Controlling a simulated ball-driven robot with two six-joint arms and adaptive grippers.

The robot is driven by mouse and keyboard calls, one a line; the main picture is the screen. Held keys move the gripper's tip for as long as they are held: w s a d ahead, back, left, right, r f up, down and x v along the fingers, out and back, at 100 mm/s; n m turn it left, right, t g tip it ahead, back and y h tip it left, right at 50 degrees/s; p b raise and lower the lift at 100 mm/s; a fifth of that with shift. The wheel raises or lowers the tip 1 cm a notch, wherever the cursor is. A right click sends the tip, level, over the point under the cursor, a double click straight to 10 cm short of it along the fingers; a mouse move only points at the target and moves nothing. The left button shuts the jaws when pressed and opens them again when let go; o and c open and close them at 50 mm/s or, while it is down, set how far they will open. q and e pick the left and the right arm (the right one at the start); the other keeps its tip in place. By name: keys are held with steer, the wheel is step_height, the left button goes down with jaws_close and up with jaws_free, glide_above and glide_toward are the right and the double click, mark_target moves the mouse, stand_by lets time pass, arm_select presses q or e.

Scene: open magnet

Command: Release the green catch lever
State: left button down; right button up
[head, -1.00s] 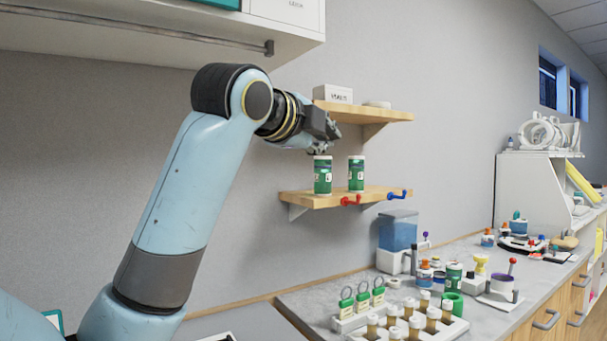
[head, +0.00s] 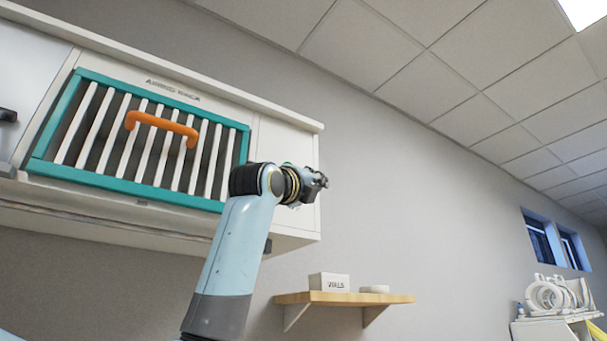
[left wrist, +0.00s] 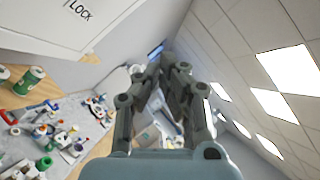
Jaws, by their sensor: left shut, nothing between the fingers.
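My left gripper (head: 321,181) is raised beside the right end of the white wall cabinet (head: 285,150). In the left wrist view the gripper (left wrist: 168,62) is shut and empty, its fingers pointing away into the room. A small bit of green (head: 288,165) shows just above my left wrist; it may be part of the green catch lever, but my wrist hides most of that spot. The cabinet's teal-framed slatted door (head: 140,199) with an orange handle (head: 162,124) is left of my arm. A "LOCK" label (left wrist: 79,9) shows on a white panel in the left wrist view.
A wooden shelf (head: 345,298) with a white "VIALS" box (head: 329,281) is below the gripper. The wall right of the cabinet is clear. The left wrist view shows a cluttered bench (left wrist: 105,100) and a green-labelled jar (left wrist: 29,81) below.

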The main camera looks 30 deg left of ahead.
arm_select(q)
steer(key=s+a+r, duration=0.1)
steer(key=s+a+r+p, duration=0.1)
steer(key=a+r, duration=0.1)
steer(key=shift+a+r+p, duration=0.15)
steer(key=shift+p, duration=0.15)
stand_by(0.6)
steer(key=shift+w, duration=0.1)
